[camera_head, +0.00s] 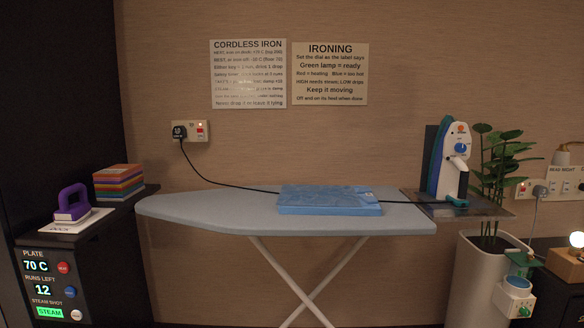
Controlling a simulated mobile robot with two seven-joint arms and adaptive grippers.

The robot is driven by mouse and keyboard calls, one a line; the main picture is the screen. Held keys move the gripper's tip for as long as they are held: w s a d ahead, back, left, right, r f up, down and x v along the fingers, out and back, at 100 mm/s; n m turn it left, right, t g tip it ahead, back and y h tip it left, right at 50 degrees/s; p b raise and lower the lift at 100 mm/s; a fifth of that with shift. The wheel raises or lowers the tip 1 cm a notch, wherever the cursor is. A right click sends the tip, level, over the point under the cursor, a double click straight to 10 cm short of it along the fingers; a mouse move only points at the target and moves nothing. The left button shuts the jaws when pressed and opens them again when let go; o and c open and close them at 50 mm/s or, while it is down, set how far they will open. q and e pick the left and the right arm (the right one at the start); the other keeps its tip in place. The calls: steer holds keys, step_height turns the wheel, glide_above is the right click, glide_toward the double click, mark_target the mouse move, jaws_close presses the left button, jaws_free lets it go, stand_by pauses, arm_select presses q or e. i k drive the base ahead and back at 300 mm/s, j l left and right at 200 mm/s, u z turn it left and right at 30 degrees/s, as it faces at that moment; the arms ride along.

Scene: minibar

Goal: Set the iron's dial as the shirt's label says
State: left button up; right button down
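The white and teal iron (452,165) stands upright on its dock at the right end of the ironing board. Its blue dial (460,148) faces me, with a small orange spot above it; the dial setting is too small to read. The folded blue shirt (325,202) lies on the grey ironing board (215,208), right of its middle. A small pale patch (369,197) at the shirt's right end may be the label, but I cannot read it. Neither of my grippers is in view.
A panel (50,283) at left reads plate 70 C, runs left 12 and steam. Above it are a purple-handled block (72,204) and a coloured stack (118,181). A black cord (222,183) crosses the board. A potted plant (492,165) stands right. The board's left half is mostly clear.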

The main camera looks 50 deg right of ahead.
mark_target(460, 148)
steer(key=z, duration=2.4)
steer(key=i+j+u, duration=0.1)
steer(key=i+j, duration=0.15)
steer(key=i, duration=0.3)
steer(key=i+j+u, duration=0.1)
steer(key=i, duration=0.5)
steer(key=i+j+u, duration=0.1)
steer(key=i, duration=0.45)
steer(key=k+l, duration=0.15)
steer(key=l, duration=0.15)
steer(key=k+l, duration=0.1)
steer(key=l, duration=0.25)
steer(key=k+l, duration=0.15)
steer(key=l, duration=0.2)
steer(key=k+l, duration=0.15)
steer(key=l, duration=0.15)
steer(key=k+l, duration=0.1)
steer(key=l, duration=0.2)
